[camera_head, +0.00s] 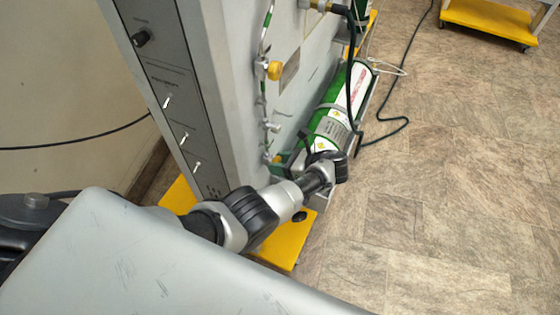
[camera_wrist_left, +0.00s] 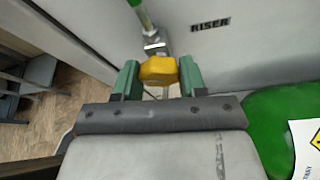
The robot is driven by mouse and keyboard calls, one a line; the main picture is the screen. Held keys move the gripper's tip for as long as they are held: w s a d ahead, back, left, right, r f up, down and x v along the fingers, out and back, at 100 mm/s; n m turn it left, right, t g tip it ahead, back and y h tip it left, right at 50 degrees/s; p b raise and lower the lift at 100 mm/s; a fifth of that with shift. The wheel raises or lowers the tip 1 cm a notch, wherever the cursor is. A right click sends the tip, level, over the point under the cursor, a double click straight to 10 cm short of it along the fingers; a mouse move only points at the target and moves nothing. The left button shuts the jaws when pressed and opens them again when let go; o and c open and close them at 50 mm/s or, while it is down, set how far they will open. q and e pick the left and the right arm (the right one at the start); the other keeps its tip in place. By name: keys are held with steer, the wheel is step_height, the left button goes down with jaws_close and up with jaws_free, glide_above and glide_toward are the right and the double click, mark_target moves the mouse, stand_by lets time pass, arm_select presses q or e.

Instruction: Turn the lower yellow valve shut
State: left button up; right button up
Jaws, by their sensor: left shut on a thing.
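The lower yellow valve (camera_wrist_left: 158,70) sits between the two green fingers of my left gripper (camera_wrist_left: 158,79) in the left wrist view. The gripper is shut on it, with a finger at each side. In the head view my left arm reaches in front of the grey panel, and the left gripper (camera_head: 278,161) is low at the panel's face. Only a small bit of yellow from the lower valve shows there; the arm and fingers hide much of it. The upper yellow valve (camera_head: 274,70) is higher on the same pipe. My right gripper is not in view.
A green and white gas cylinder (camera_head: 335,115) lies close beside the gripper, along the grey panel (camera_head: 225,75). A yellow base (camera_head: 285,243) sticks out below. A black hose (camera_head: 404,90) crosses the floor, which is otherwise open to the right. A yellow cart (camera_head: 488,20) stands far back.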

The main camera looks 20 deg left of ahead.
arm_select(q)
steer(key=shift+m, duration=0.3)
steer(key=o, duration=0.9)
steer(key=shift+a, duration=0.1)
